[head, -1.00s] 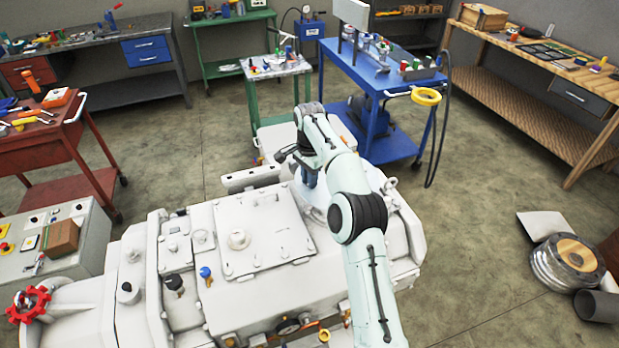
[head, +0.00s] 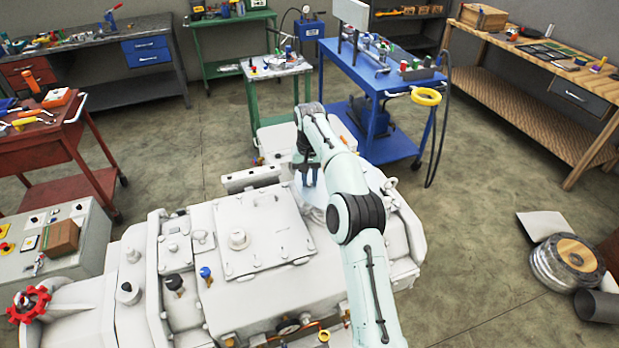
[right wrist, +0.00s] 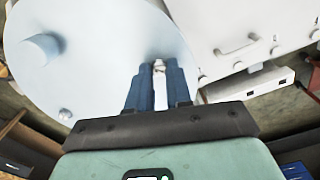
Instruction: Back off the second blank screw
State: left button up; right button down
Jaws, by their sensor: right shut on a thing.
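My right gripper (head: 308,182) points down at the round pale blank (head: 315,207) on top of the white machine. In the right wrist view the blank is a big pale disc (right wrist: 110,45) with a round stub, and a small screw (right wrist: 65,114) sits near its rim. The blue fingers of my right gripper (right wrist: 159,72) are shut on another small pale screw (right wrist: 159,66) at the disc's edge. The fingers hide most of it, and I cannot tell how far it stands out. My left gripper is not in view.
The white machine (head: 260,240) fills the foreground, with a square bolted cover (head: 265,232) left of my right arm. A blue cart (head: 385,75) and a small green table (head: 275,68) stand behind. Open floor (head: 470,220) lies to the right.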

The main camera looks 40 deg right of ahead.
jog(key=n, duration=0.5)
jog(key=shift+n, duration=0.3)
jog(key=n, duration=0.5)
jog(key=shift+f+n, duration=0.1)
jog(key=shift+n, duration=0.3)
jog(key=c, duration=1)
grip_release()
